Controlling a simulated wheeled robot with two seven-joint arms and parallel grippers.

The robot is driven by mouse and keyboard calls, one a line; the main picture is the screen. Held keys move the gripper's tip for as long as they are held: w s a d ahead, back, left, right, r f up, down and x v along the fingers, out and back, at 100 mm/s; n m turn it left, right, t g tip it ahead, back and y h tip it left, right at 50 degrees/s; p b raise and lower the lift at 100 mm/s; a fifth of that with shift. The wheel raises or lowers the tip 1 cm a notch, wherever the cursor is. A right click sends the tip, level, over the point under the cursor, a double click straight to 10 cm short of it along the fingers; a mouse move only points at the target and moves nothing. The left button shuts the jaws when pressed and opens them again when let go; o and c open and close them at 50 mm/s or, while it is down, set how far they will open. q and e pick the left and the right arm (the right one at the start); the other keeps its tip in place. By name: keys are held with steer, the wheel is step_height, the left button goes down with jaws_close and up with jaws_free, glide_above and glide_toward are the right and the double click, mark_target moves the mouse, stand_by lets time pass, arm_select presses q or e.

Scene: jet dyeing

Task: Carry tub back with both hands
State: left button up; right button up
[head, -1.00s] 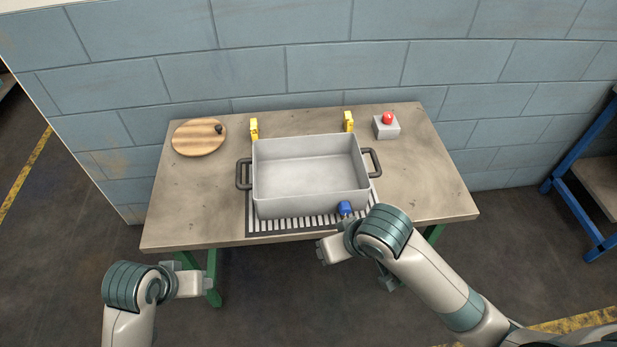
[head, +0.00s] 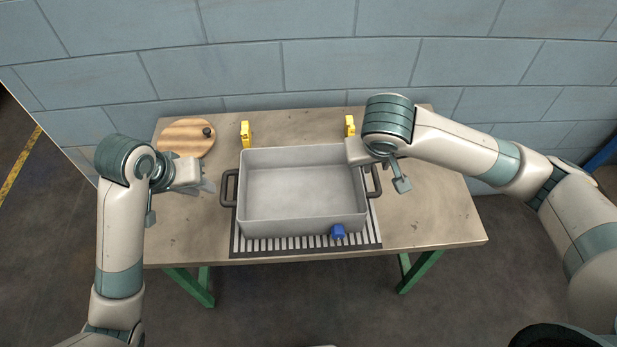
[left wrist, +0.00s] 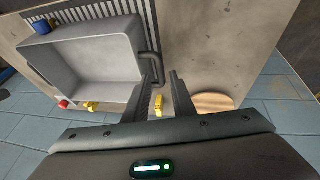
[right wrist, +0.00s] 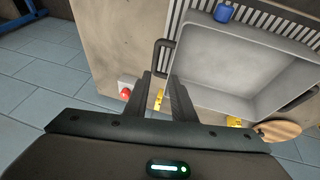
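The grey tub (head: 302,225) stands upright and empty on a slatted rack (head: 262,244) on the table. It has a dark handle on each side, the left handle (head: 229,188) and the right handle (head: 375,181). A blue fitting (head: 338,231) is at its front. My left gripper (left wrist: 163,73) is open, with its fingertips close to the left handle (left wrist: 152,62). My right gripper (right wrist: 160,75) is open, with its fingertips just short of the right handle (right wrist: 162,56). Contact cannot be told. My right arm hides the tub's far right corner in the head view.
Two yellow blocks (head: 246,133) (head: 350,125) stand behind the tub. A red button (right wrist: 125,94) is back right, hidden in the head view. The table's front right is clear.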

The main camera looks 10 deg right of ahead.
mark_target(222, 193)
arm_select(q)
steer(key=shift+w+r, duration=0.25)
steer(key=shift+r, duration=0.1)
arm_select(e)
steer(key=shift+w+d+r, duration=0.2)
steer(key=shift+d+r, duration=0.05)
steer(key=shift+r, duration=0.2)
arm_select(q)
steer(key=shift+w+d+f, duration=0.1)
steer(key=shift+w, duration=0.05)
arm_select(e)
steer(key=shift+w+f, duration=0.1)
steer(key=shift+f, duration=0.1)
